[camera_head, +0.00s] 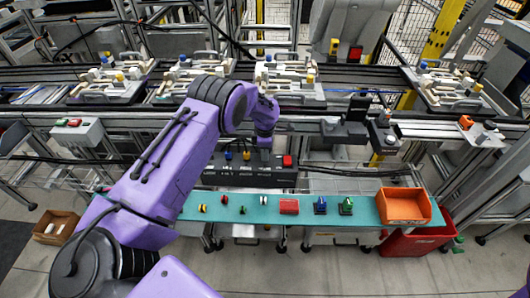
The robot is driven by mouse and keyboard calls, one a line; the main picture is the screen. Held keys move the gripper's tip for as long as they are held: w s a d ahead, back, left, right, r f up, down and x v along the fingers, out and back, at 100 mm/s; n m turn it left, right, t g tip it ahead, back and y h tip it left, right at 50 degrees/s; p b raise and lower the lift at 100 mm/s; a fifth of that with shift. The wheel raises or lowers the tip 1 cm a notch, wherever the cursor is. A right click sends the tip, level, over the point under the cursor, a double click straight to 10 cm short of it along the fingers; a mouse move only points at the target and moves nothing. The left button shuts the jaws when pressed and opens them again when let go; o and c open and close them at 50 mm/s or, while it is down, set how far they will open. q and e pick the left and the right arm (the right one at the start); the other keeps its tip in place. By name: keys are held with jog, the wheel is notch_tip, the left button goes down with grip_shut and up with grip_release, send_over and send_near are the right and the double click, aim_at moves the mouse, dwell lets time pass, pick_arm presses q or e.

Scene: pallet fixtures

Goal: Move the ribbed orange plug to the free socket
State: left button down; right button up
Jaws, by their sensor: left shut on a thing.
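My left arm comes in from the left, and its gripper (264,141) points down over the black socket panel (255,179). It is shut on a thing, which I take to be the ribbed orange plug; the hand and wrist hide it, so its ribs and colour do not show. The panel carries a blue plug (228,156) and a yellow plug (247,156) left of the gripper, and a red button (287,160) on the right. I cannot make out the free socket. My right gripper is not in view.
A teal shelf (262,212) in front of the panel holds small coloured parts, a red block (289,207) and an orange bin (404,206). A red crate (412,241) stands below it. A conveyor with several pallet fixtures (290,85) runs behind. Black equipment (345,131) stands right of the gripper.

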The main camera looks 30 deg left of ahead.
pick_arm(q)
jog(key=c, duration=1)
grip_release()
jog(key=shift+r, duration=0.1)
